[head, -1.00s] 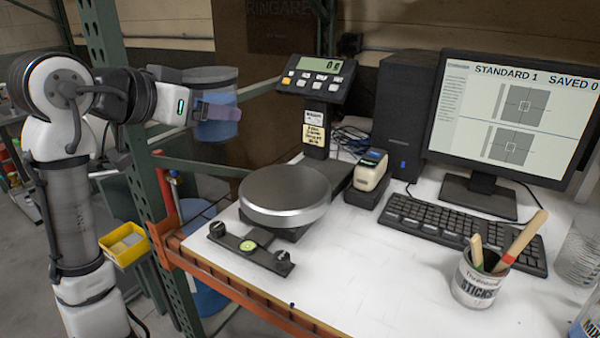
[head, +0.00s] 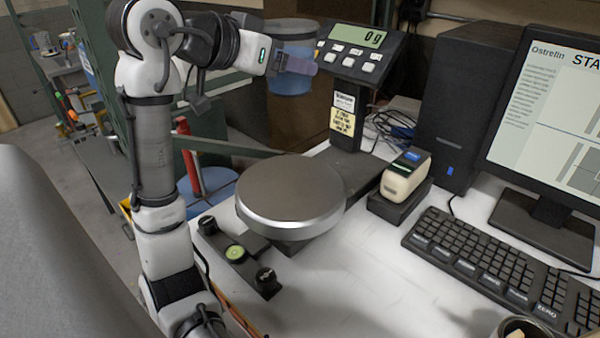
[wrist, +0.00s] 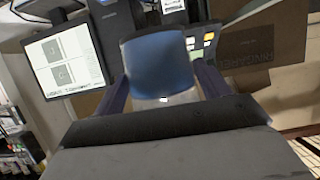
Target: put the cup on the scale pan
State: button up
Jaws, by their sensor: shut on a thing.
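The cup (head: 292,78) is a translucent blue-tinted container, held upright in the air at the back, left of the scale's display. My gripper (head: 300,66) is shut on it. In the wrist view the cup (wrist: 158,68) sits between my two fingers (wrist: 165,88), one on each side. The scale pan (head: 291,190) is a round grey metal disc on the white table, empty on top. The cup is above and behind the pan, apart from it. The scale display (head: 360,38) reads 0 g.
A small handheld device (head: 405,175) stands in a dark base right of the pan. A keyboard (head: 500,268), monitor (head: 560,120) and black computer tower (head: 465,105) fill the right. A bar with knobs and a level (head: 236,253) lies in front of the pan. A green post (head: 95,70) stands left.

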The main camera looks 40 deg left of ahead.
notch_tip(320, 180, down, 20)
jog(key=p, duration=0.3)
jog(key=shift+r, duration=0.15)
jog(key=shift+f, duration=0.25)
jog(key=o, duration=1.2)
jog(key=shift+r, duration=0.1)
jog(key=shift+o, duration=0.2)
jog(key=shift+s, duration=0.1)
jog(key=shift+r, duration=0.1)
jog(key=b+v, duration=0.3)
jog(key=v, duration=0.9)
jog(key=shift+b, duration=0.4)
